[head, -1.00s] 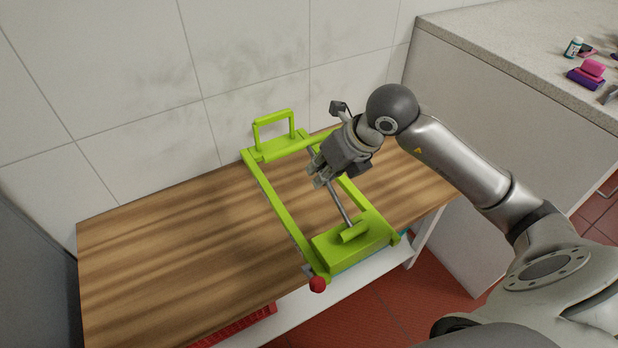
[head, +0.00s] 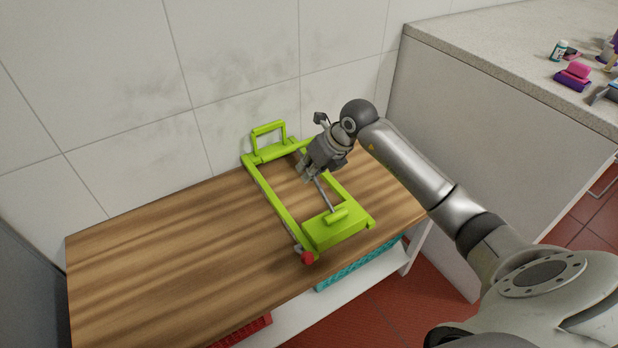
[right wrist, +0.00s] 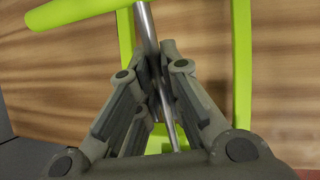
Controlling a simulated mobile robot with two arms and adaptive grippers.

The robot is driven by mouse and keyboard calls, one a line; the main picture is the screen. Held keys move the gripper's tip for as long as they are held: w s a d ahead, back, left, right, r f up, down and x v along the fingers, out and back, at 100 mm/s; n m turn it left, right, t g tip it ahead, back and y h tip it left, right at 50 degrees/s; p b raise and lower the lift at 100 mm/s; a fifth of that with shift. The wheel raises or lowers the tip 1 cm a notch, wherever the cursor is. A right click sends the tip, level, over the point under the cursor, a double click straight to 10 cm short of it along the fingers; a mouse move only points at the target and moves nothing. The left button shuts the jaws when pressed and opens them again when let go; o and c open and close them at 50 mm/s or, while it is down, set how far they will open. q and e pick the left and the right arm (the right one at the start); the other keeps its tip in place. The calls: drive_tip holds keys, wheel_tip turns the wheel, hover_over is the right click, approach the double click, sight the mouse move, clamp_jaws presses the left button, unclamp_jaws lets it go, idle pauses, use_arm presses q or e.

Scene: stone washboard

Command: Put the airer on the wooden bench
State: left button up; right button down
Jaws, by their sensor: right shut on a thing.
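The airer (head: 284,205) is a bright green frame with a raised handle at its far end, a grey metal rod along its middle and a red knob at its near left corner. It lies over the wooden bench (head: 150,260), within the outline of its top; I cannot tell whether all of it touches the wood. My right gripper (head: 307,176) is shut on the airer's metal rod. In the right wrist view the fingers (right wrist: 160,65) close around the rod (right wrist: 147,28), with green bars beyond. My left gripper is out of view.
A tiled wall (head: 130,120) stands behind the bench. A grey counter (head: 500,60) at the right bears a bottle (head: 558,50) and a pink and purple item (head: 573,76). Teal (head: 350,274) and red (head: 243,331) baskets sit below the bench top. The bench's left half is clear.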

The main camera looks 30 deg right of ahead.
wheel_tip(320, 180, down, 3)
drive_tip(key=shift+f, duration=0.1)
drive_tip(key=c, duration=1.6)
unclamp_jaws()
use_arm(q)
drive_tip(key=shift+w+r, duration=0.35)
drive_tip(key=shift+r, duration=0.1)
use_arm(e)
drive_tip(key=shift+o, duration=0.2)
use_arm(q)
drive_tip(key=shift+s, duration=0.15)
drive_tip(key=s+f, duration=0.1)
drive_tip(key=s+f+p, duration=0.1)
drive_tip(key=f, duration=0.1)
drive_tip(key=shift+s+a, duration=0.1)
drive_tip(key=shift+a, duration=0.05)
use_arm(e)
drive_tip(key=v, duration=1.2)
